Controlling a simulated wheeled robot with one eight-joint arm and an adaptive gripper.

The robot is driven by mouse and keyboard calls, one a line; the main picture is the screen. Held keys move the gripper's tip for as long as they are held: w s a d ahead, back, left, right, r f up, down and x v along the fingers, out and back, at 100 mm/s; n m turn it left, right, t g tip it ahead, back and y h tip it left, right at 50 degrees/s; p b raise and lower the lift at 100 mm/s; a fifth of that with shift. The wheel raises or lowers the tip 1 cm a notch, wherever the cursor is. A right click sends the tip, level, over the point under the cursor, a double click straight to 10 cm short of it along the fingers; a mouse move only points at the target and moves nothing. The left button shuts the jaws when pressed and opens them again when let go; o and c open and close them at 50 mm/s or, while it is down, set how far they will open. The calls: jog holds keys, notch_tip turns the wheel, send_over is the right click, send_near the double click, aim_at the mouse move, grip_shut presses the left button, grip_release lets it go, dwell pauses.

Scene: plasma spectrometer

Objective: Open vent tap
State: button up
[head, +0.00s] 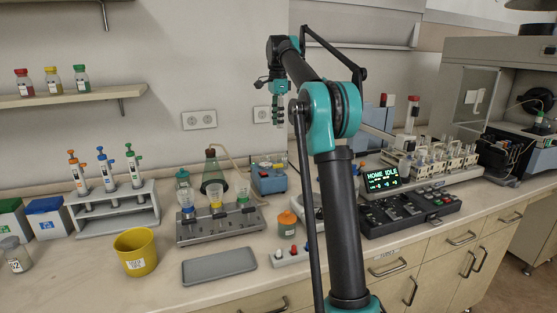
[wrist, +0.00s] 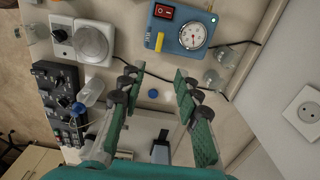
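A blue pump-like box (wrist: 190,30) with a dial gauge (wrist: 193,36) and a red switch (wrist: 163,11) is at the top of the wrist view. A small yellow lever (wrist: 160,41) sticks out of its near side; it may be the vent tap, but its setting is unclear. The box also shows in the head view (head: 268,181), on the bench left of my arm. My gripper (wrist: 160,76) is open and empty, its fingers spread apart, pointing toward the box but short of it. In the head view my gripper (head: 279,115) hangs above the box near the wall.
A grey filter rack (head: 222,229) with cups, a flask (head: 214,177), a yellow beaker (head: 135,252) and a grey tray (head: 219,266) stand left of my arm. A black control panel (head: 410,211) is right. A wall socket (head: 199,120) is behind.

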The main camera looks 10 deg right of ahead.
aim_at(278, 168)
notch_tip(278, 168, down, 17)
jog(key=shift+f, duration=0.1)
dwell(0.4)
grip_shut()
